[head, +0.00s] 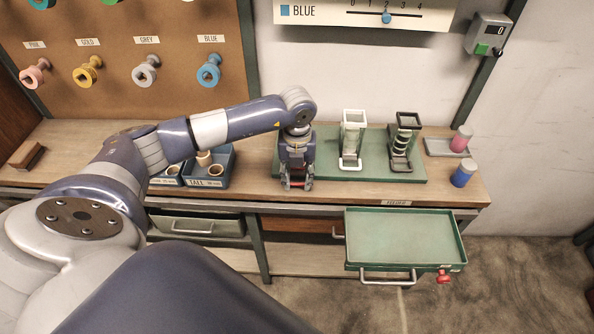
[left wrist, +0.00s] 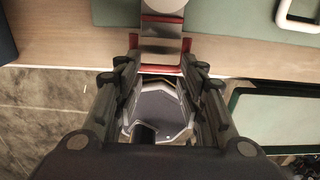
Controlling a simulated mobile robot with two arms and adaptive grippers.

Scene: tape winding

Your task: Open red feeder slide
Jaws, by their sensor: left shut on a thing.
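The red feeder (left wrist: 186,46) stands at the front left of the green base plate, mostly hidden under my left gripper in the head view. In the left wrist view its red side edges and a grey metal surface show just beyond the fingers. My left gripper (head: 297,184) points down over it at the bench's front edge. Its fingers (left wrist: 163,72) are closed on a dark red bar, the red feeder slide (left wrist: 160,69), at the feeder's near end. How far the slide is out cannot be told. My right gripper is not in view.
A white feeder (head: 351,140) and a black feeder (head: 402,145) stand to the right on the green base plate (head: 376,171). Blue bins (head: 219,160) are left of my gripper. An open green drawer (head: 403,238) juts out below, right.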

